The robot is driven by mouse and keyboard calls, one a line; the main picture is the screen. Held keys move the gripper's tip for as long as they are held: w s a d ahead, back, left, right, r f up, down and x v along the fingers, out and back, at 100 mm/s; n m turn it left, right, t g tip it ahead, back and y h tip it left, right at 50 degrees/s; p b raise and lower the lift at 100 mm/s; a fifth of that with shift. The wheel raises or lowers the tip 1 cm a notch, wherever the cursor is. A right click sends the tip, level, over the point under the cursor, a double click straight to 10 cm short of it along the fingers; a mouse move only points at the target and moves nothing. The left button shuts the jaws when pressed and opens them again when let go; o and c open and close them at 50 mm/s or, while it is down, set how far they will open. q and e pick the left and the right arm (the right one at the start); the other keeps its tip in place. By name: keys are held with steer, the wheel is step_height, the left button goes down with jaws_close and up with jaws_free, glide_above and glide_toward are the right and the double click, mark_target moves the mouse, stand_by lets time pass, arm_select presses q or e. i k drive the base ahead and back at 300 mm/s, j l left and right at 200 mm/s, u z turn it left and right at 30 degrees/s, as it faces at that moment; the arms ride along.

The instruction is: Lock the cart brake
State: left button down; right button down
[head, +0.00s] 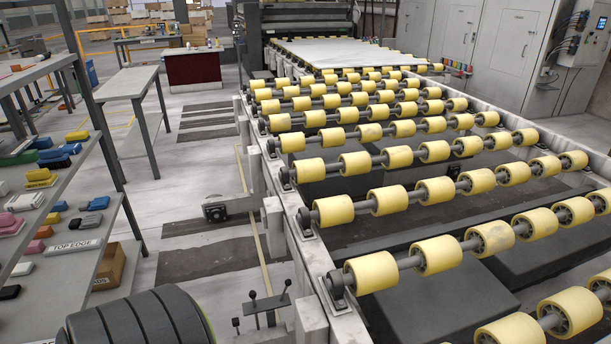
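Neither of my grippers is in the head view. I cannot make out a cart brake for certain. A small set of dark levers with round knobs (264,304) stands at the bottom centre, beside the roller conveyor's near left end; I cannot tell what it works. A dark, ribbed, rounded form (140,322) fills the bottom left edge and is cut off by the frame; I cannot tell what it is. A grey shelf rack (60,200) with colored blocks stands at the left; whether it is a cart does not show.
A long conveyor with yellow rollers (370,273) takes up the right side, its metal side rail running away from me. A white slab (345,53) lies at its far end. A grey table (127,84) and a red-fronted bench (194,68) stand behind. The floor aisle between rack and conveyor is mostly clear.

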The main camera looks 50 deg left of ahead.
mark_target(288, 281)
steer(key=k+j, duration=0.15)
steer(key=j, duration=0.3)
steer(key=k+j, duration=0.1)
steer(key=j, duration=0.3)
steer(key=k+j, duration=0.15)
steer(key=j, duration=0.3)
steer(key=k+j, duration=0.1)
steer(key=j, duration=0.3)
